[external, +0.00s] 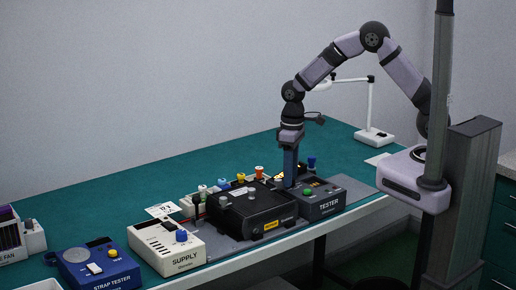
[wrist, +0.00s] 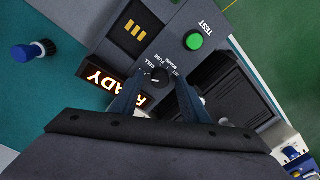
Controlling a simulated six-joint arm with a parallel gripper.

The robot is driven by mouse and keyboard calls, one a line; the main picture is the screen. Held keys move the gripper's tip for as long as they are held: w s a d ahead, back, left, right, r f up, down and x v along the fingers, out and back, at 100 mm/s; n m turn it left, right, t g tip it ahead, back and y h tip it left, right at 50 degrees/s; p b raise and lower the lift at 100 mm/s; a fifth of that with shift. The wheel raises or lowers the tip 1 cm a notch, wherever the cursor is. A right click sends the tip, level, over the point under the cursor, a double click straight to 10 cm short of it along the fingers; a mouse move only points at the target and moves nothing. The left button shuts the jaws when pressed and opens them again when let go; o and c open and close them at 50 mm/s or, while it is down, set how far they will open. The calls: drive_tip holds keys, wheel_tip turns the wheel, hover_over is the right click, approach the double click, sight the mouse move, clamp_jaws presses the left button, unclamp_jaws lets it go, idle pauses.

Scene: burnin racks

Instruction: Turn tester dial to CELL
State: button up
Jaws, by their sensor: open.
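The dark tester (external: 322,205) stands at the right end of the row on the bench. In the wrist view its round black dial (wrist: 159,76) has small labels around it, CELL and FUSE among them. The dial's pointer setting is too small to read surely. My gripper (wrist: 157,90) points down over the tester, its two blue fingers apart on either side of the dial. I cannot tell whether they touch it. In the external view my gripper (external: 290,182) hides the dial. The green TEST button (wrist: 194,41) lies beyond the dial.
A lit READY sign (wrist: 103,80) stands close beside the left finger. A black box (external: 250,207) adjoins the tester. The supply (external: 166,246) and strap tester (external: 97,272) stand farther left. A blue-capped post (external: 311,162) stands behind.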

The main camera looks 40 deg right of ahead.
drive_tip(key=shift+c, duration=0.5)
clamp_jaws()
drive_tip(key=shift+m, duration=0.4)
drive_tip(key=m, duration=0.3)
drive_tip(key=shift+m+p, duration=0.3)
drive_tip(key=shift+m, duration=1.7)
drive_tip(key=shift+t, duration=0.3)
drive_tip(key=shift+o, duration=0.5)
unclamp_jaws()
